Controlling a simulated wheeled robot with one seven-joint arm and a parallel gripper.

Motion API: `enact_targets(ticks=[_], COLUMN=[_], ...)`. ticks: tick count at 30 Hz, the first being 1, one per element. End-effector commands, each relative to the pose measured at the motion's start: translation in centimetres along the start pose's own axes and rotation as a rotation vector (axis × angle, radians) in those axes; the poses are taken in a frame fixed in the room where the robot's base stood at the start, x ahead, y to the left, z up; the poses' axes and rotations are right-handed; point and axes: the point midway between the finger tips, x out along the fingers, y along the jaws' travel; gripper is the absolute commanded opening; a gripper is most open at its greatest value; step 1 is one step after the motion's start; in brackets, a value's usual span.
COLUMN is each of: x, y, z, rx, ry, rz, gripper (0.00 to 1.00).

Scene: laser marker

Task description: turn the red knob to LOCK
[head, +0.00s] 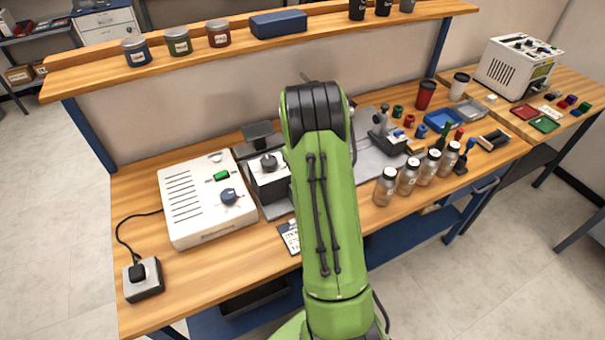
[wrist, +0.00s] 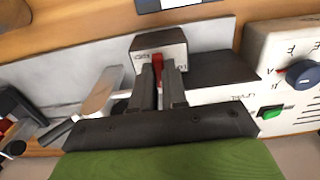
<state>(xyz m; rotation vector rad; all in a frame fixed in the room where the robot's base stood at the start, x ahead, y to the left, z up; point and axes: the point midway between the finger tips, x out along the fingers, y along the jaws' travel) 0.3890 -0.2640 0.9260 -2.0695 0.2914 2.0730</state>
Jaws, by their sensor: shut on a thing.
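The red knob (wrist: 157,62) shows in the wrist view, on the face of a small box with a dark brown top (wrist: 158,40). My gripper (wrist: 159,78) has its two dark fingers on either side of the knob and is shut on it. The knob looks roughly upright in this view. Small labels sit on the box face beside the knob, too small to read surely. In the head view my green arm hides the gripper and the knob.
A white control unit (head: 195,205) with a blue dial and green switch stands left of my arm. Several jars (head: 407,177) stand to the right. A shelf (head: 185,65) runs behind. A power box (head: 143,282) sits at front left.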

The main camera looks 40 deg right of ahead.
Motion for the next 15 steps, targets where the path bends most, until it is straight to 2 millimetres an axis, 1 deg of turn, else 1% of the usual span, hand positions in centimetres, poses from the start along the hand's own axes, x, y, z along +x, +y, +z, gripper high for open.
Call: enact_targets(ticks=[13,14,15], x=[-0.22,-0.22,-0.2], y=[0.05,0.04,0.04], z=[-0.23,-0.23,-0.21], rx=[-0.012,-0.012,-0.012], ry=[0.009,0.009,0.008], rz=[0.002,0.002,0.002], gripper=[0.0,0.16,0.22])
